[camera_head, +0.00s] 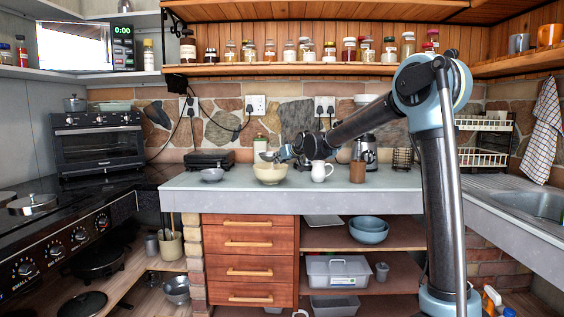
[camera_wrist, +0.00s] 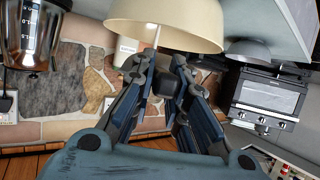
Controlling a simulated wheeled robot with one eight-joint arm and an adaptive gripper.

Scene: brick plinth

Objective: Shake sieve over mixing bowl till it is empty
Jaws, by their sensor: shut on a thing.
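The cream mixing bowl (camera_head: 270,174) stands on the worktop near its middle. It fills the top of the wrist view (camera_wrist: 190,28). The small grey sieve (camera_head: 267,156) is just above the bowl's rim, at the end of my gripper (camera_head: 286,153). In the wrist view my gripper (camera_wrist: 168,92) is shut on a dark piece between its fingers, which looks like the sieve's handle. A thin pale line shows against the bowl there; I cannot tell what it is. The inside of the sieve and the inside of the bowl are hidden.
A grey bowl (camera_head: 212,175) stands left of the mixing bowl. A white jug (camera_head: 320,171) and a brown jar (camera_head: 357,171) stand to its right. A black appliance (camera_head: 209,159) is behind on the left. The worktop's right part is fairly clear. A jar shelf (camera_head: 290,69) runs above.

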